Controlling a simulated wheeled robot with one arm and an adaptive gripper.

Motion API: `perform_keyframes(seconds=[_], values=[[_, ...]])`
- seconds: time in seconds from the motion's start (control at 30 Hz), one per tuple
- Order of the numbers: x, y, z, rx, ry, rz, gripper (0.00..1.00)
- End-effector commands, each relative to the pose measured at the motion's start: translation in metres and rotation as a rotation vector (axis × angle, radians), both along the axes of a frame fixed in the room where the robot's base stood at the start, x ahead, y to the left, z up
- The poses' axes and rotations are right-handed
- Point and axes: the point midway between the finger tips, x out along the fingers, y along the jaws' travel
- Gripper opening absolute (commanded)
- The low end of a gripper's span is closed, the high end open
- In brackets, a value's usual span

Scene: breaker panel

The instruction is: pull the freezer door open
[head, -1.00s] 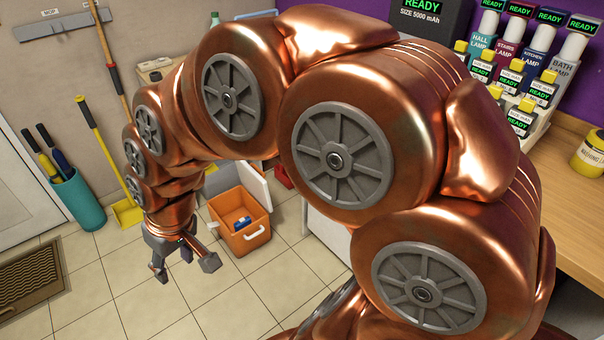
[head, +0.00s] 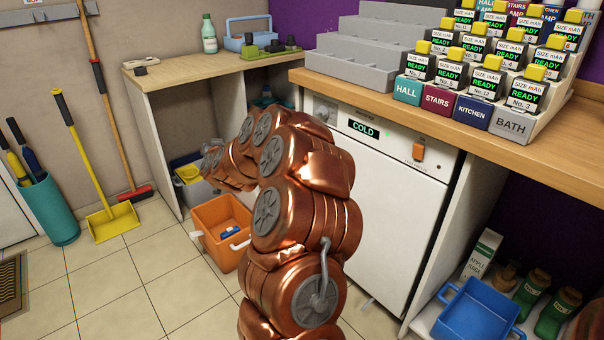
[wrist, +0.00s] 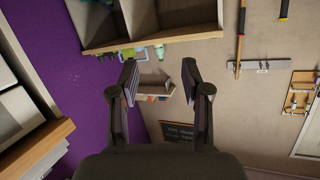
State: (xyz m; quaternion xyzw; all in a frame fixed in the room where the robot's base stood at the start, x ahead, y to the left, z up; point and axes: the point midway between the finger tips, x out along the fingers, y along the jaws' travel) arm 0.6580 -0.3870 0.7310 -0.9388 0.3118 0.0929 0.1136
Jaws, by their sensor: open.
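The freezer (head: 395,215) is a white cabinet under the wooden counter in the head view, with a lit COLD display and an orange switch (head: 418,152). Its door looks closed. My copper arm covers the left and lower-left part of the front, and I see no clear handle. The arm bends away to the left, its far end near the left shelf unit. In the wrist view my gripper (wrist: 161,82) is open, with nothing between its fingers. It faces a beige wall and shelf, not the freezer front.
An orange crate (head: 222,222) stands on the floor left of my arm. A blue bin (head: 475,308) and bottles stand on the lower right shelf. Stepped racks of labelled batteries (head: 490,80) fill the counter. A yellow dustpan (head: 112,222) is at left; the tiled floor in front is open.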

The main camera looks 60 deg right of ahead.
Motion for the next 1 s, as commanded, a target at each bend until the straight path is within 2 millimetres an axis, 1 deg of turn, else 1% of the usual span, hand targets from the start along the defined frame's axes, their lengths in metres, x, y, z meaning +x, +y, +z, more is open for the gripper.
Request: perform_keyframes(seconds=[0.03,0.07,0.1,0.17,0.2,0.3,0.33,0.43,0.5,0.57,0.77,1.0], values=[[-0.012,-0.036,-0.038,-0.03,-0.01,-0.084,0.47],[-0.021,-0.055,-0.048,-0.052,-0.018,-0.132,0.47],[-0.034,-0.081,-0.06,-0.082,-0.029,-0.2,0.47],[-0.054,-0.115,-0.078,-0.128,-0.035,-0.292,0.47],[-0.069,-0.135,-0.089,-0.155,-0.036,-0.348,0.47],[-0.103,-0.173,-0.112,-0.217,-0.032,-0.467,0.47],[-0.111,-0.181,-0.117,-0.232,-0.029,-0.496,0.47],[-0.134,-0.201,-0.126,-0.272,-0.024,-0.567,0.47],[-0.143,-0.208,-0.129,-0.288,-0.022,-0.595,0.47],[-0.147,-0.212,-0.131,-0.296,-0.02,-0.607,0.47],[-0.145,-0.224,-0.13,-0.302,-0.021,-0.614,0.47],[-0.138,-0.245,-0.13,-0.302,-0.021,-0.612,0.47]])
